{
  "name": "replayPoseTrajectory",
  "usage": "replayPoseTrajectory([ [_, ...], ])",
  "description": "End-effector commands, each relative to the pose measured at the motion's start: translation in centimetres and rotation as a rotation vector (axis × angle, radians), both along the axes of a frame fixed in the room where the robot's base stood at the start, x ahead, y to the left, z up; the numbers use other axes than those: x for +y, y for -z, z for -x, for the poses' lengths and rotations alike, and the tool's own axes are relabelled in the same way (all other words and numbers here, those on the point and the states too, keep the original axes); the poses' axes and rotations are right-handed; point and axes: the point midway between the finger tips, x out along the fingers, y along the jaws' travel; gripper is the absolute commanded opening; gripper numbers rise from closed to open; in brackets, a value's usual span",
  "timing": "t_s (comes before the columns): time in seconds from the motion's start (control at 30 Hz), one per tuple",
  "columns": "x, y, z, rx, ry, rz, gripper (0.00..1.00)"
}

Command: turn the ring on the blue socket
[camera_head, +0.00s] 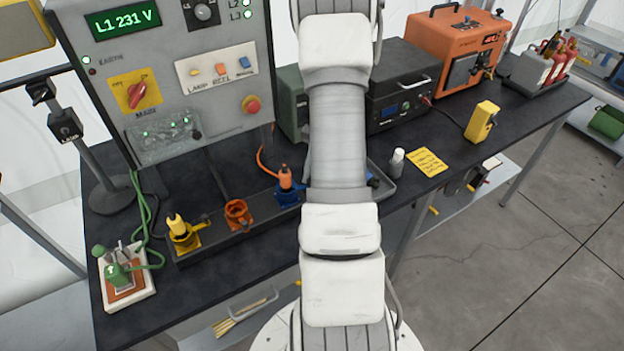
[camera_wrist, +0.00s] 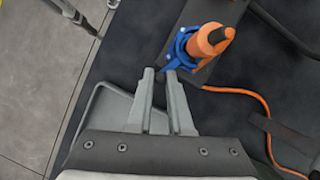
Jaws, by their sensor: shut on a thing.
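The blue socket (camera_wrist: 180,48) is at the upper middle of the wrist view, with an orange plug (camera_wrist: 208,40) standing in it. A blue lug (camera_wrist: 173,66) of its ring reaches down toward my fingertips. My gripper (camera_wrist: 159,77) is shut on this lug, its fingers a small gap apart; the exact contact is partly hidden by the fingers. In the head view the blue socket (camera_head: 287,196) and orange plug (camera_head: 285,178) show just left of my arm, which hides my gripper there.
A yellow socket (camera_head: 184,237) with a plug and an open orange socket (camera_head: 238,214) stand left of the blue one. An orange cable (camera_wrist: 262,108) runs from the plug. A grey tray (camera_wrist: 98,112) lies beside my fingers. A control panel (camera_head: 170,80) rises behind.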

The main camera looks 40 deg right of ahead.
Motion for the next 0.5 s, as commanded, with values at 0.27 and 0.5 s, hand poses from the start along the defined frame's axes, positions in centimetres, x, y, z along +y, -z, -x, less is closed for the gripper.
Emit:
replayPoseTrajectory([
  [0.27,-0.6,0.0,-1.4,-0.001,-0.218,0.002,0.00],
  [0.5,-0.9,0.0,-2.1,0.000,-0.340,0.002,0.00],
])
